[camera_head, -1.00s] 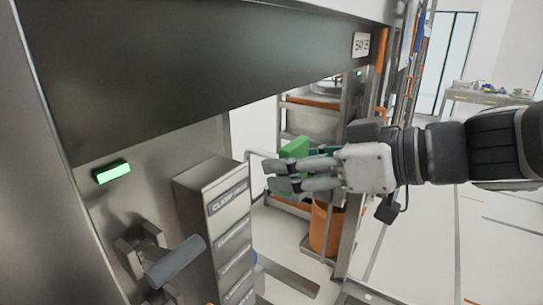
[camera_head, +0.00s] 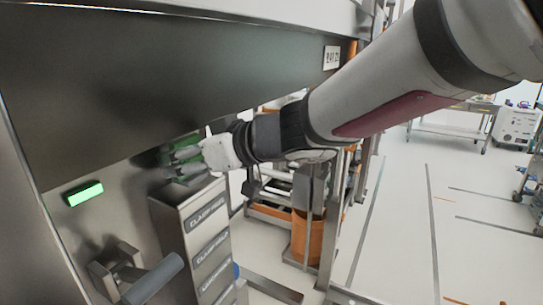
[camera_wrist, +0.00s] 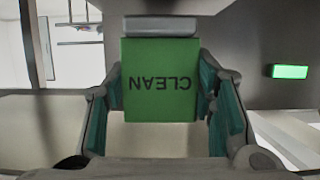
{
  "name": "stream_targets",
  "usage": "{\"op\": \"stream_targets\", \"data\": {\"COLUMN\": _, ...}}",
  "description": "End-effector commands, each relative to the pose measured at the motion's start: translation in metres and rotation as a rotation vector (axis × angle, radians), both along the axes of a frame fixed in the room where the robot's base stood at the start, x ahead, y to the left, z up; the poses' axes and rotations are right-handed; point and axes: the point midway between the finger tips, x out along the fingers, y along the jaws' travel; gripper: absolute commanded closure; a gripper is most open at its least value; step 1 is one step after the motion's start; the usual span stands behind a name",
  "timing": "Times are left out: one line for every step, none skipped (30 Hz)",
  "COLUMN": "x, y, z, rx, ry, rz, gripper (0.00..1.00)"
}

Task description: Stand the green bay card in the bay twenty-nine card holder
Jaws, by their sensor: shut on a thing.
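In the wrist view the green bay card (camera_wrist: 160,80), printed CLEAN and upside down in the picture, sits between the two fingers of my gripper (camera_wrist: 160,117). A pale grey bar (camera_wrist: 160,26) lies along its upper edge; I cannot tell whether it belongs to the card or to the holder. In the head view my gripper (camera_head: 181,162) is shut on the card, near the steel panel and above the labelled box. Only slivers of green show between the fingers there. I cannot make out the card holder for sure.
A BAY 29 sign (camera_head: 332,57) hangs at the dark hood's right end. A green light (camera_head: 84,193) and a grey handle (camera_head: 151,282) are on the panel at left. The labelled metal box (camera_head: 207,207) stands just below my gripper. An orange bin (camera_head: 304,236) stands behind.

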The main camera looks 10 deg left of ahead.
Motion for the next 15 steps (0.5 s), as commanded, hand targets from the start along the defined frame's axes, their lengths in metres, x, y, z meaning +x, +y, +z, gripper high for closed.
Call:
{"op": "stream_targets", "data": {"x": 0.001, "y": 0.009, "z": 0.0, "rx": 0.0, "ry": 0.001, "rz": 0.002, "gripper": 0.83}}
{"op": "stream_targets", "data": {"x": 0.003, "y": 0.014, "z": 0.0, "rx": -0.001, "ry": 0.001, "rz": 0.002, "gripper": 0.83}}
{"op": "stream_targets", "data": {"x": 0.003, "y": 0.015, "z": -0.004, "rx": -0.001, "ry": 0.004, "rz": 0.0, "gripper": 0.83}}
{"op": "stream_targets", "data": {"x": 0.003, "y": 0.014, "z": -0.009, "rx": -0.002, "ry": 0.004, "rz": 0.0, "gripper": 0.83}}
{"op": "stream_targets", "data": {"x": 0.003, "y": 0.013, "z": -0.011, "rx": -0.001, "ry": 0.004, "rz": 0.0, "gripper": 0.83}}
{"op": "stream_targets", "data": {"x": 0.003, "y": 0.013, "z": -0.013, "rx": 0.0, "ry": 0.002, "rz": 0.0, "gripper": 0.83}}
{"op": "stream_targets", "data": {"x": 0.003, "y": 0.013, "z": -0.014, "rx": 0.0, "ry": 0.001, "rz": 0.0, "gripper": 0.83}}
{"op": "stream_targets", "data": {"x": 0.003, "y": 0.013, "z": -0.015, "rx": 0.001, "ry": 0.001, "rz": 0.0, "gripper": 0.83}}
{"op": "stream_targets", "data": {"x": 0.003, "y": 0.013, "z": -0.015, "rx": 0.001, "ry": -0.001, "rz": -0.001, "gripper": 0.83}}
{"op": "stream_targets", "data": {"x": 0.003, "y": 0.013, "z": -0.015, "rx": 0.001, "ry": 0.0, "rz": 0.0, "gripper": 0.83}}
{"op": "stream_targets", "data": {"x": 0.003, "y": 0.013, "z": -0.015, "rx": 0.001, "ry": -0.001, "rz": -0.001, "gripper": 0.83}}
{"op": "stream_targets", "data": {"x": 0.003, "y": 0.013, "z": -0.015, "rx": 0.001, "ry": -0.001, "rz": -0.001, "gripper": 0.83}}
{"op": "stream_targets", "data": {"x": 0.003, "y": 0.013, "z": -0.015, "rx": 0.001, "ry": -0.001, "rz": -0.001, "gripper": 0.83}}
{"op": "stream_targets", "data": {"x": 0.003, "y": 0.013, "z": -0.015, "rx": 0.001, "ry": -0.001, "rz": -0.001, "gripper": 0.83}}
{"op": "stream_targets", "data": {"x": 0.004, "y": 0.013, "z": -0.015, "rx": 0.001, "ry": -0.001, "rz": -0.001, "gripper": 0.83}}
